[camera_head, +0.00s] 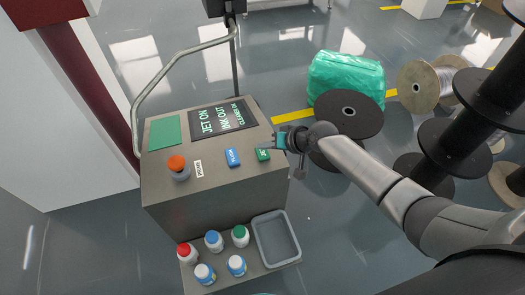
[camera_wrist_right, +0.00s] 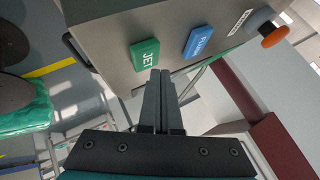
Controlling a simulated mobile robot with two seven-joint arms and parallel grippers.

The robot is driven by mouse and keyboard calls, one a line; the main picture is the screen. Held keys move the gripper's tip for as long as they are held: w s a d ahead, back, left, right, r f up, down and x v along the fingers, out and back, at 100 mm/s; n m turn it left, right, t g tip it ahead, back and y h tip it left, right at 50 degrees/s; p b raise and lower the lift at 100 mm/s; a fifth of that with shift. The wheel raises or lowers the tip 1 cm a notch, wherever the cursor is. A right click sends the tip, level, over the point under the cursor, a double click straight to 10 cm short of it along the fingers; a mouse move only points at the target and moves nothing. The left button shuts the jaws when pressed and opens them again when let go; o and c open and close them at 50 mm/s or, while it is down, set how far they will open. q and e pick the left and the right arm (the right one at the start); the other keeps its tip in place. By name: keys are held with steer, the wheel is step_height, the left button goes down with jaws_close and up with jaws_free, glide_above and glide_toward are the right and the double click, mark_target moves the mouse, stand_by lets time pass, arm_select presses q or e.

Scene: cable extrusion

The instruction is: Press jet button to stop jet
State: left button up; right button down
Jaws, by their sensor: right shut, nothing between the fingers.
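The green jet button (camera_head: 263,155) sits on the sloped top of the grey machine cabinet (camera_head: 210,190), near its right edge. My right gripper (camera_head: 264,147) is beside and just above this button, coming from the right. In the right wrist view the shut, empty fingers (camera_wrist_right: 160,74) point at the lower edge of the green button (camera_wrist_right: 145,53), labelled JET. I cannot tell whether they touch it. A dark display (camera_head: 222,118) on the cabinet reads JET ON and INK OUT, with another line at its right. My left gripper is not in view.
A blue button (camera_head: 232,157) lies left of the jet button; an orange knob (camera_head: 177,163) is further left. Several capped bottles (camera_head: 213,240) and a grey tray (camera_head: 276,241) stand on the low shelf. Cable spools (camera_head: 348,112) stand at the right.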

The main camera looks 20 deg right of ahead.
mark_target(265, 155)
steer(key=shift+f, duration=0.2)
steer(key=shift+f+b, duration=0.25)
steer(key=shift+b, duration=0.1)
steer(key=shift+f+b, duration=0.4)
steer(key=shift+f, duration=0.1)
stand_by(0.5)
stand_by(0.4)
steer(key=shift+r+p, duration=0.9)
steer(key=shift+p, duration=0.05)
step_height(265, 155, up, 5)
steer(key=p, duration=0.5)
steer(key=shift+r, duration=0.1)
steer(key=shift+s, duration=0.1)
stand_by(0.3)
